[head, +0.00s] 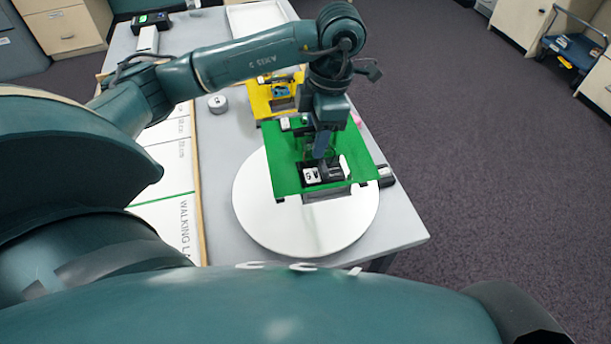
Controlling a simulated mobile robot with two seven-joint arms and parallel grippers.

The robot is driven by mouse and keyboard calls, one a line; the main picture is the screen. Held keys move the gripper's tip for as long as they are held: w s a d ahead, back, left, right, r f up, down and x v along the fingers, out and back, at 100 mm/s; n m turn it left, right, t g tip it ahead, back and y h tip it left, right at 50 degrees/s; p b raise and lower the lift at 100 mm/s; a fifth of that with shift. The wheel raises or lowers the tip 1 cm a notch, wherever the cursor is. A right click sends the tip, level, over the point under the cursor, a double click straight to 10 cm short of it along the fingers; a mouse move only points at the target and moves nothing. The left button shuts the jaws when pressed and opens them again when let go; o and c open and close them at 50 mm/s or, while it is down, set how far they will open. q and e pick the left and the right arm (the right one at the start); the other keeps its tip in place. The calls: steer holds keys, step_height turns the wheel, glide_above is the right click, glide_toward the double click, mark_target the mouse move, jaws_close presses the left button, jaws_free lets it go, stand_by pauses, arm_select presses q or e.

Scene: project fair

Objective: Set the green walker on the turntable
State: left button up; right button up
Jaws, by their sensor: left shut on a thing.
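The green walker (283,171) is a flat green plate with dark blocks and a small white numbered label on top. It is over the white round turntable (262,217) on the grey table. I cannot tell whether it touches the turntable or hangs just above it. My left gripper (321,152) reaches down from above and is shut on the walker near its middle; the fingertips are partly hidden by the gripper body. My right gripper is not in view.
A yellow walker (258,100) stands just behind the green one. A small grey cylinder (217,103) is to its left. The walking lane board (178,205) lies along the table's left side. A dark item (386,176) sits by the right table edge. Open carpet is to the right.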

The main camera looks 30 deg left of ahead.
mark_target(307, 142)
arm_select(q)
steer(key=n, duration=0.3)
steer(key=a+n, duration=0.1)
steer(key=shift+w+r+n+g+h, duration=0.15)
steer(key=shift+r+n+g+h, duration=0.15)
steer(key=shift+n, duration=0.1)
steer(key=shift+a+n, duration=0.2)
steer(key=shift+n, duration=1)
steer(key=n, duration=0.2)
steer(key=n+h, duration=0.1)
steer(key=shift+w+a+r+n+p, duration=0.2)
steer(key=shift+a+n+p, duration=0.1)
steer(key=shift+n+p, duration=0.1)
steer(key=n, duration=0.3)
steer(key=shift+a, duration=0.25)
step_height(307, 142, down, 5)
steer(key=shift+f+p, duration=0.1)
steer(key=shift+p, duration=0.25)
steer(key=shift+f, duration=0.55)
step_height(307, 142, down, 4)
steer(key=shift+r, duration=0.2)
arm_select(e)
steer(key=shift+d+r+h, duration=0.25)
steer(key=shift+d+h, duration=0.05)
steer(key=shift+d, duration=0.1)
